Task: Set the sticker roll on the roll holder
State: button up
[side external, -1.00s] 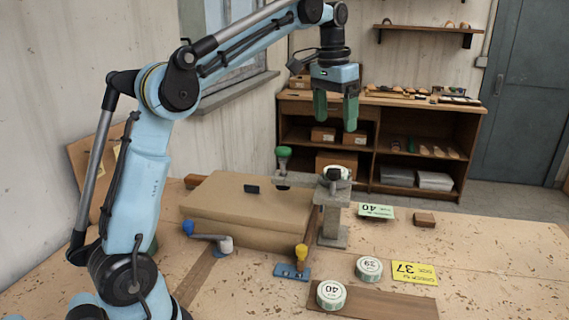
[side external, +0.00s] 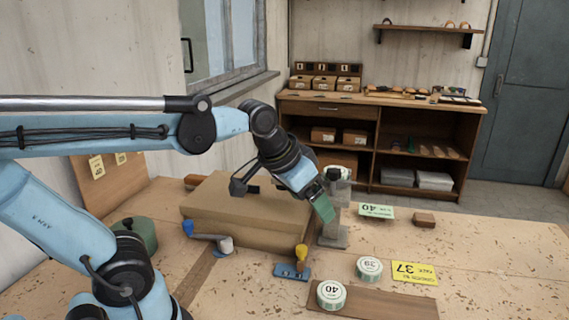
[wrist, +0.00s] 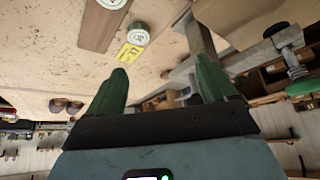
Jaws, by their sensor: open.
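Two round white-and-green sticker rolls lie flat at the front right of the bench in the side view. The roll marked 40 (side external: 331,293) is at the left end of a dark wooden strip (side external: 385,304). The roll marked 39 (side external: 369,268) lies on the bench behind it. Both also show near the top of the wrist view, the 40 roll (wrist: 112,4) cut by the edge and the 39 roll (wrist: 138,34) whole. My gripper (side external: 325,212) is open and empty, tilted down in front of a grey metal stand (side external: 334,236), apart from both rolls. I cannot tell which part is the roll holder.
A yellow-knobbed tool (side external: 301,258) and a brown padded block (side external: 228,205) are left.

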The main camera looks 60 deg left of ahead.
jog(key=shift+t, duration=0.5)
jog(key=s+f, duration=0.1)
jog(key=f, duration=0.1)
jog(key=s+d+f, duration=0.1)
jog(key=s+f, duration=0.1)
jog(key=shift+s+d+f, duration=0.1)
jog(key=shift+s+f, duration=0.05)
jog(key=shift+f, duration=0.25)
